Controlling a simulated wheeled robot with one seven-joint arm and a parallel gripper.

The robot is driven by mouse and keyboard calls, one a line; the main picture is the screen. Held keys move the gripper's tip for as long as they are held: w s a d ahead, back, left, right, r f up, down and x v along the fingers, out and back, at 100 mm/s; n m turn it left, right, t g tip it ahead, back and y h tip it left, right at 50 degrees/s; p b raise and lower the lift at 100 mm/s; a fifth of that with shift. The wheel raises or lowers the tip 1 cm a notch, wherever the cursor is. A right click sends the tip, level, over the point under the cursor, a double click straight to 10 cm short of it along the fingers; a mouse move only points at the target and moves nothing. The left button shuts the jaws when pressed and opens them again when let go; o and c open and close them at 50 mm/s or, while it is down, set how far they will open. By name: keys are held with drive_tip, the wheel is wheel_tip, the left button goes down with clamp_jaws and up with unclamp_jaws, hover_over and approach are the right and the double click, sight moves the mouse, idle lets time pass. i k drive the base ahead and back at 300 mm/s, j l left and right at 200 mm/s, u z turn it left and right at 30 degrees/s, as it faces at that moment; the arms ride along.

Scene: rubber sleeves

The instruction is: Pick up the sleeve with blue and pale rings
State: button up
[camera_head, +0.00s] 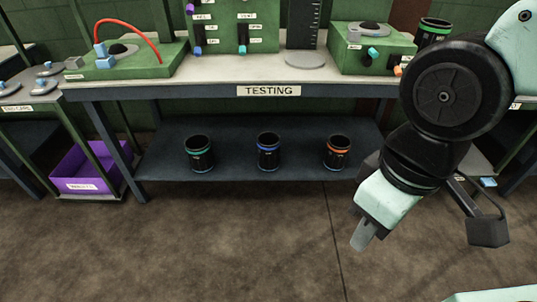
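Three black sleeves stand upright in a row on the lower shelf (230,182) of the testing table. The middle sleeve (268,154) has a blue ring near its top; a pale ring cannot be made out clearly at this size. The left sleeve (199,155) has a teal-green ring, and the right sleeve (337,155) has an orange ring. My gripper (363,236) points down in front of the table, to the right of and nearer than the sleeves, touching none of them. Its fingers overlap from this side, so its opening is hidden.
The table top (225,85), labelled TESTING, overhangs the shelf and carries green test boxes. Another black sleeve (433,35) with a green ring stands at the upper right, partly behind my arm. A purple bin (85,172) is at left. The floor in front is clear.

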sight(267, 142)
drive_tip(key=i+j+z, duration=0.1)
drive_tip(key=i+j, duration=0.3)
drive_tip(key=i+j+z, duration=0.15)
drive_tip(key=i+j, duration=0.2)
drive_tip(key=i+j+z, duration=0.1)
drive_tip(key=i+j, duration=0.25)
drive_tip(key=j, duration=0.15)
drive_tip(key=i+j+z, duration=0.15)
drive_tip(key=i+j, duration=0.2)
drive_tip(key=i+j+z, duration=0.1)
drive_tip(key=i+j, duration=0.2)
drive_tip(key=j, duration=0.3)
